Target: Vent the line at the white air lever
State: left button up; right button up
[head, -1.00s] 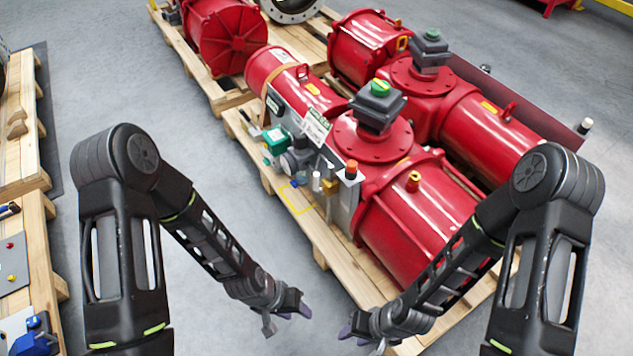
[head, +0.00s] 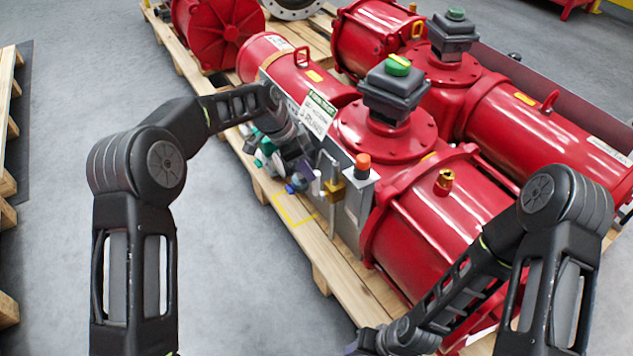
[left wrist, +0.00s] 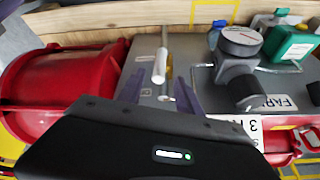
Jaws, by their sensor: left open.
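The white air lever (left wrist: 159,66) shows in the left wrist view as a short white handle on the grey panel (left wrist: 200,50). In the head view it is a small white post (head: 317,183) on the panel's near side. My left gripper (left wrist: 158,86) is open, its two purple fingers pointing at the panel. In the wrist view the handle lies between the fingertips; I cannot tell whether they touch it. In the head view my left gripper (head: 304,172) is partly lost among the fittings. My right gripper (head: 362,346) is at the bottom edge, partly cut off.
A round gauge (left wrist: 240,40) and a green box (left wrist: 292,40) sit right of the lever in the wrist view. A brass fitting (head: 334,191) and an orange-red button (head: 363,161) are close by. Red actuators (head: 430,215) stand on wooden pallets (head: 335,278).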

aim_at(316, 194)
pick_arm(q)
jog(key=shift+b+x, duration=1.05)
jog(key=shift+x, duration=2.9)
jog(key=shift+c, duration=0.5)
grip_shut()
